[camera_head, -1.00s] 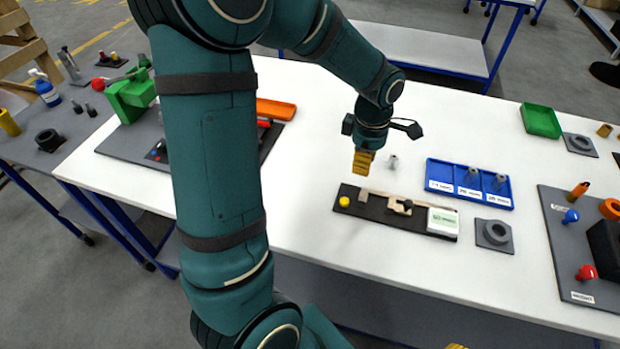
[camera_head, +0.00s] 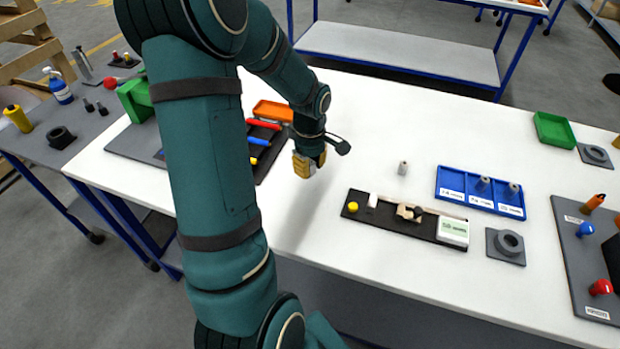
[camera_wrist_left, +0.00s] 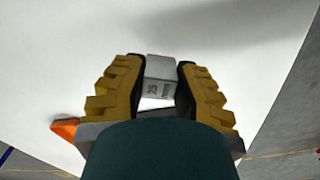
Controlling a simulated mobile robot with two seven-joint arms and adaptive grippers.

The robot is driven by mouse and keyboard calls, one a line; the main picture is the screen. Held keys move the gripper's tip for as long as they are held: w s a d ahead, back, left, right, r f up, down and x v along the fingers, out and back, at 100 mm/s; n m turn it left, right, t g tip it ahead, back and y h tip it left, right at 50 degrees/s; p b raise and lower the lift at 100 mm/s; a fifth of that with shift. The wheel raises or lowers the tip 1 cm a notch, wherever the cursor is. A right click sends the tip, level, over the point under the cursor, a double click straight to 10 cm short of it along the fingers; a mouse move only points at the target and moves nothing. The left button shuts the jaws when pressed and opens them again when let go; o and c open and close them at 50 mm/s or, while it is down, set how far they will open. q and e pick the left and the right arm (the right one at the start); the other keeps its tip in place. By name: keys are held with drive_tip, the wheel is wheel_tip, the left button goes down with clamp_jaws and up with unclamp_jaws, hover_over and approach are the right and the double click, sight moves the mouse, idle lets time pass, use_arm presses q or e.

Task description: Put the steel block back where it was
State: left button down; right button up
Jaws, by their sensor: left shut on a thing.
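The steel block (camera_wrist_left: 160,70) is a small pale grey block with dark markings, one of which looks like 25. It sits between the yellow-padded fingers of my left gripper (camera_wrist_left: 160,90) in the left wrist view. In the head view my left gripper (camera_head: 307,166) is shut on it above the white table, to the left of a black board (camera_head: 395,223). The fingers mostly hide the block there. My right gripper is not in view.
The black board carries a yellow knob (camera_head: 353,207), a small white piece (camera_head: 372,201) and a white box (camera_head: 453,232). A dark tool tray (camera_head: 270,165) and an orange tray (camera_head: 273,111) lie left.

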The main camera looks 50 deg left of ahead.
sight(310, 177)
use_arm(q)
wheel_tip(310, 177, down, 4)
drive_tip(key=shift+f+b, duration=0.1)
drive_tip(key=shift+b, duration=0.35)
drive_tip(key=c, duration=1.1)
unclamp_jaws()
drive_tip(key=shift+c, duration=0.2)
drive_tip(key=o, duration=0.4)
drive_tip(key=shift+c, duration=0.2)
drive_tip(key=shift+r, duration=0.4)
wheel_tip(310, 177, up, 12)
drive_tip(key=p, duration=0.3)
drive_tip(key=shift+f, duration=0.2)
